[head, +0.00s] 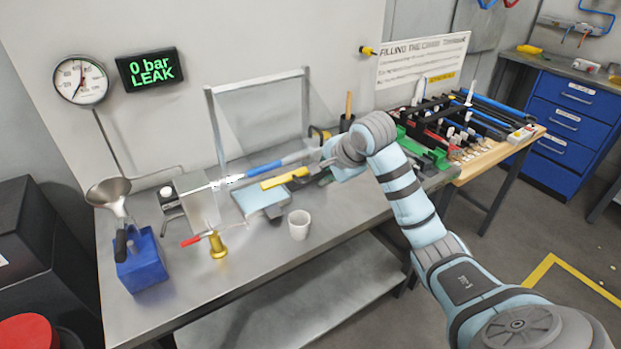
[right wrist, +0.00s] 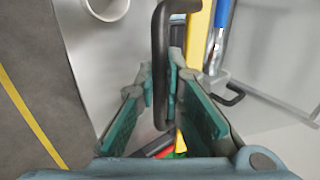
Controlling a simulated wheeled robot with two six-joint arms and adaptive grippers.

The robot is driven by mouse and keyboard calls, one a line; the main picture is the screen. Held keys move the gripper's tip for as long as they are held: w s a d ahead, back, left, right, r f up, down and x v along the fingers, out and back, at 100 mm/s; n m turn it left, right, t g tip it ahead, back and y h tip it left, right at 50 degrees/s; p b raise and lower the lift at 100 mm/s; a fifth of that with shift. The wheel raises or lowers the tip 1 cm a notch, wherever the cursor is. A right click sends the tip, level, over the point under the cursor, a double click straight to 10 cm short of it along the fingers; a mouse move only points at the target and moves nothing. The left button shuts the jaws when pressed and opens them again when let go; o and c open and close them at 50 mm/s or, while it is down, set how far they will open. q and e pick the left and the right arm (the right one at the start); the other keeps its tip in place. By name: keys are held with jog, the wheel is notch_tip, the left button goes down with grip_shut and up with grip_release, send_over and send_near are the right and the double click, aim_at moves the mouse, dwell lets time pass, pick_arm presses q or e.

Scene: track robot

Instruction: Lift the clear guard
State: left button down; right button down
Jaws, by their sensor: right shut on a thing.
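The clear guard (head: 255,80) is a see-through pane in a grey metal frame, standing up at the back of the bench by the wall. Its grey frame also seems to show at the right of the right wrist view (right wrist: 282,98). My right gripper (head: 322,165) is over the bench, right of the yellow bar (head: 284,179). In the right wrist view its green-padded fingers (right wrist: 160,78) are shut on a black bent handle (right wrist: 161,40). I cannot tell whether this handle belongs to the guard. My left gripper is out of view.
On the metal bench (head: 270,262) are a white cup (head: 299,226), a brass fitting with a red handle (head: 216,243), a blue block (head: 143,264) and a funnel (head: 109,193). A tool rack (head: 470,120) stands right.

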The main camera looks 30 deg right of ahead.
notch_tip(320, 180, up, 7)
jog(key=s+p, duration=0.2)
jog(key=p, duration=0.3)
jog(key=shift+f, duration=0.2)
notch_tip(320, 180, up, 7)
jog(key=p, duration=0.6)
jog(key=shift+s, duration=0.25)
notch_tip(320, 180, up, 7)
jog(key=p, duration=0.3)
jog(key=shift+w+f, duration=0.15)
jog(key=shift+w, duration=0.25)
